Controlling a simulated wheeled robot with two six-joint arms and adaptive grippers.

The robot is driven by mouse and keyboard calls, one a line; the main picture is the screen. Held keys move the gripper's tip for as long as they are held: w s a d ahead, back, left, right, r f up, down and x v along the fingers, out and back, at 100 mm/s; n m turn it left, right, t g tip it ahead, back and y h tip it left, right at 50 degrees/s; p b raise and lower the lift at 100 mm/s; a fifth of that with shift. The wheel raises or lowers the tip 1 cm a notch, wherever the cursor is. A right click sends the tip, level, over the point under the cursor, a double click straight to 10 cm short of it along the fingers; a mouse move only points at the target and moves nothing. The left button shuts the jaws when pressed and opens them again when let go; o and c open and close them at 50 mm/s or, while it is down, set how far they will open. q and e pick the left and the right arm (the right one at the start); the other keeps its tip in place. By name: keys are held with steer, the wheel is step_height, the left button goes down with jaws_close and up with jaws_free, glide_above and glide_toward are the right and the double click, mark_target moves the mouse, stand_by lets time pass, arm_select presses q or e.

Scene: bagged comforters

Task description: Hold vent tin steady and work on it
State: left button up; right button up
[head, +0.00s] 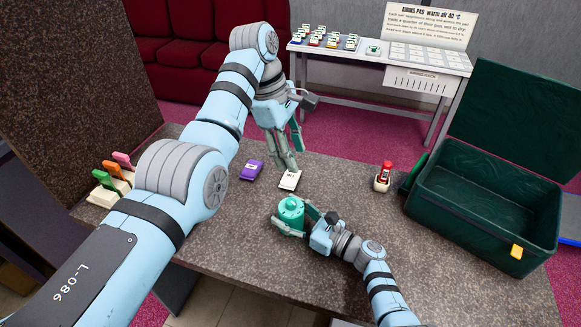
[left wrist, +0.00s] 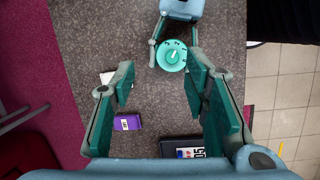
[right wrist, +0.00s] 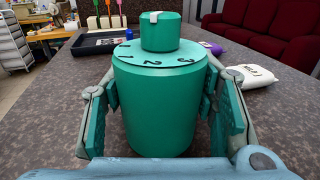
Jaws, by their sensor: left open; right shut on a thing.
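The vent tin (head: 290,213) is a green cylinder standing on the speckled table. In the right wrist view the tin (right wrist: 155,110) shows a lid marked 1, 2, 3 and a raised knob (right wrist: 160,32) with a white pointer. My right gripper (head: 296,220) is shut on the tin's sides. My left gripper (head: 290,165) is open and empty, pointing down above the table behind the tin, near a white packet (head: 290,181). In the left wrist view the tin's top (left wrist: 171,56) lies beyond the open fingers, apart from them.
A purple packet (head: 252,170) lies left of the white one. A red-topped stamp (head: 383,177) stands to the right, beside an open dark green case (head: 480,205). A side table (head: 380,70) with small items stands behind.

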mark_target(292, 202)
arm_select(q)
steer(key=f+m+y, duration=0.1)
steer(key=f+m, duration=0.3)
steer(key=f+m+y, duration=0.1)
steer(key=f+m, duration=0.4)
steer(key=s+f+m+y, duration=0.1)
steer(key=f+m, duration=0.4)
steer(key=shift+d, duration=0.15)
jaws_close()
